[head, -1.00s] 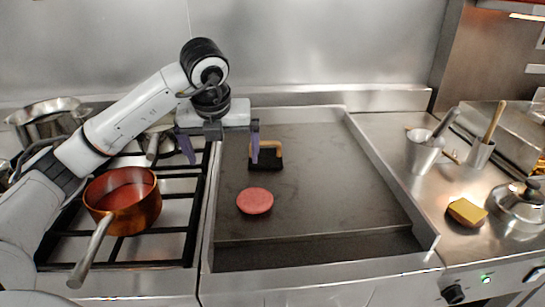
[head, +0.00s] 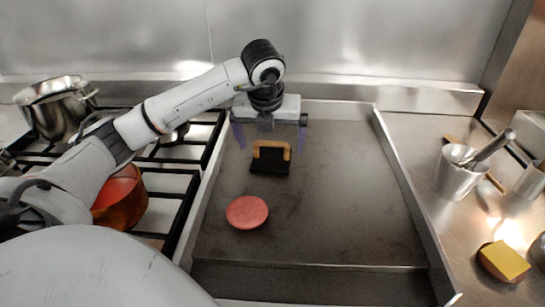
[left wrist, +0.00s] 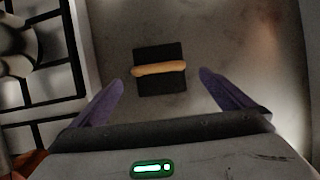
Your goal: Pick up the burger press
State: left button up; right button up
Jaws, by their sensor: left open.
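The burger press (head: 270,165) is a flat black plate with a tan wooden handle. It lies on the griddle, toward its back left. My left gripper (head: 270,138) is open and empty, above and around the press's far side in the head view. In the left wrist view the press (left wrist: 160,83) lies ahead of the fingertips, with its handle running across the gap between the two purple fingers (left wrist: 160,82). The fingers appear apart from the handle. My right gripper is not in view.
A red patty (head: 247,212) lies on the griddle (head: 340,210) in front of the press. A copper pan (head: 122,203) and a steel pot (head: 57,108) stand on the stove at left. Metal cups (head: 458,175) and a yellow-topped block (head: 503,261) are at right. The griddle's right side is clear.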

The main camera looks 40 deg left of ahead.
aim_at(272, 158)
pick_arm(q)
jog(key=p+x, duration=0.1)
jog(key=x, duration=0.4)
jog(key=shift+f, duration=0.1)
jog(key=c, duration=1.6)
jog(key=shift+a+r, duration=0.1)
jog(key=shift+r, duration=0.15)
